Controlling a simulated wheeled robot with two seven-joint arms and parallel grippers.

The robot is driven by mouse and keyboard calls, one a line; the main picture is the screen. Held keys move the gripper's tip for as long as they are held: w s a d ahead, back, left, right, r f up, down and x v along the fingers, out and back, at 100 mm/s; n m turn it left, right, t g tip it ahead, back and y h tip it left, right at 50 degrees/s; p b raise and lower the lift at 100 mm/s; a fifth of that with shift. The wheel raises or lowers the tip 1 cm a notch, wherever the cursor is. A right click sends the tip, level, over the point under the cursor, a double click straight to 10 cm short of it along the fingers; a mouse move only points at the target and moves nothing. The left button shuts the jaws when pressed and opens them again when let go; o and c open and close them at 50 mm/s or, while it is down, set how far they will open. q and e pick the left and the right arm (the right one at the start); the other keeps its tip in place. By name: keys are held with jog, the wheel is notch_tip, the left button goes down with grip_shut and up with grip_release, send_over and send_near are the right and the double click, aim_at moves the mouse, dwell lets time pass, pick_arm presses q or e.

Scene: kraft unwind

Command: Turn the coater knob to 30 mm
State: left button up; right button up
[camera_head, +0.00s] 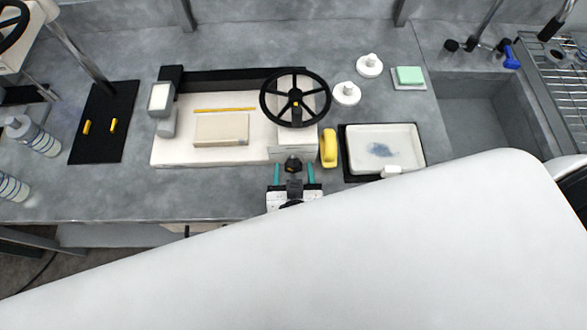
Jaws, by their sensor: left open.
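The coater (180,148) is a cream machine on the grey counter, with a black spoked handwheel (268,97) at its right end. A small dark knob (293,163) shows at the front of that end, below the wheel. My left gripper (294,168) is open just in front of the coater, its two teal fingers pointing away from me. The knob shows between the fingers with gaps on both sides; I cannot tell whether anything touches. Any scale marks are too small to read. My right gripper is not in view.
A yellow object (329,148) stands close right of the knob. Beyond it is a white tray (417,150) on a black mat. A sink (485,115) is right. My own white body hides the foreground.

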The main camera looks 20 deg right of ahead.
pick_arm(q)
jog(key=c, duration=1)
jog(key=n+h+b, duration=0.1)
jog(key=b, duration=0.1)
jog(key=shift+f+b, duration=0.3)
jog(key=shift+a+r+n, duration=0.1)
jog(key=shift+n, duration=0.4)
jog(key=shift+r+n+h, duration=0.2)
jog(key=shift+n+h, duration=0.5)
jog(key=shift+h, duration=0.1)
jog(key=o, duration=1)
